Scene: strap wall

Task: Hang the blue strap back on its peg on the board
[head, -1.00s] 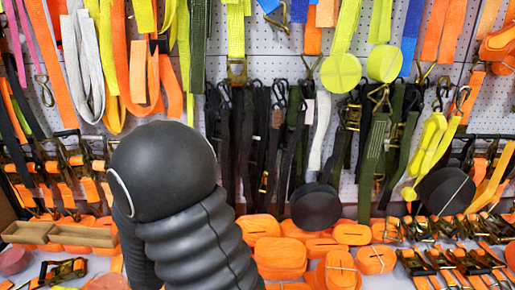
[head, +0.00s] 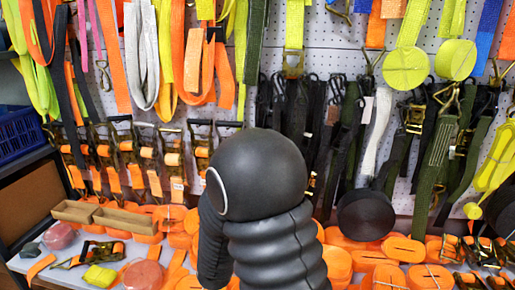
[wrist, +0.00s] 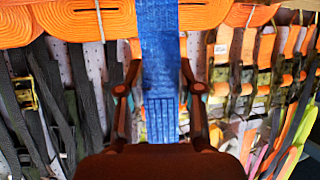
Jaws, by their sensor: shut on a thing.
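The blue strap (wrist: 160,45) runs down the middle of the wrist view, with a stitched end near my gripper. My gripper (wrist: 158,92) is shut on the strap, one finger on each side of it. In the head view my dark arm blocks the middle, and neither my gripper nor the held strap can be made out there. The white perforated board (head: 335,55) stands behind, covered with hanging straps. Another blue strap (head: 489,24) hangs at its upper right. I cannot tell which peg belongs to the held strap.
Orange strap rolls (head: 390,250) crowd the shelf below the board. Small brown boxes (head: 122,221) and ratchet buckles lie at the left. A blue crate (head: 20,135) stands at the far left.

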